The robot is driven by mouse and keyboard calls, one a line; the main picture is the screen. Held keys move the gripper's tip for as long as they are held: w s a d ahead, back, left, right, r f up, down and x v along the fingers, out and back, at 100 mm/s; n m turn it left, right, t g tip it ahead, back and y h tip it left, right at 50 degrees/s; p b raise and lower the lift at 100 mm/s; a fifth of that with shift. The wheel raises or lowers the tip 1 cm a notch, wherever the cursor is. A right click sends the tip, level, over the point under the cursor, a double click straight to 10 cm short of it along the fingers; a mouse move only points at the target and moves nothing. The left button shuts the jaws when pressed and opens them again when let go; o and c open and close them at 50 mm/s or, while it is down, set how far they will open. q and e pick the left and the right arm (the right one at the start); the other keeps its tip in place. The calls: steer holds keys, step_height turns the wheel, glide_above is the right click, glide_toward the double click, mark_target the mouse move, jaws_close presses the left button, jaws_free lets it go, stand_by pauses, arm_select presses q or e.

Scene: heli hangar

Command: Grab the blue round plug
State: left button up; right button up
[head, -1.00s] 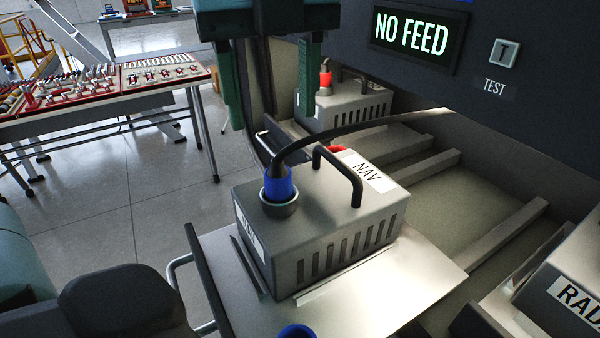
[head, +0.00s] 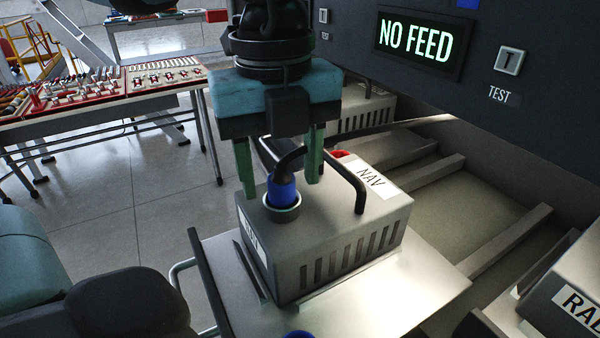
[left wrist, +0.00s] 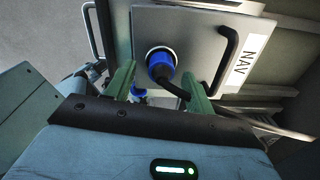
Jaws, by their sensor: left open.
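The blue round plug (head: 282,190) sits in a grey ring socket on top of the grey NAV box (head: 345,225), with a black cable curving up from it. In the left wrist view the plug (left wrist: 160,66) shows past the fingertips, roughly between them. My left gripper (head: 280,188) is open, pointing down, with one green finger left of the plug and the other right of it. I cannot tell whether either finger touches the plug. The gripper body hides part of the cable. My right gripper is not in view.
A black handle (head: 345,175) stands on the NAV box, close to the right finger. Another blue round part (head: 299,334) shows at the bottom edge. The panel reading NO FEED (head: 416,37) overhangs at upper right. A RADAR-like labelled box (head: 575,290) stands at lower right.

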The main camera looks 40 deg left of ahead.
mark_target(281, 166)
arm_select(q)
steer(key=shift+f, duration=0.3)
steer(key=shift+c, duration=0.4)
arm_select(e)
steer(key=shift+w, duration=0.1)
arm_select(q)
steer(key=c, duration=1)
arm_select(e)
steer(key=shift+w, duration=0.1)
arm_select(q)
steer(key=shift+r, duration=0.15)
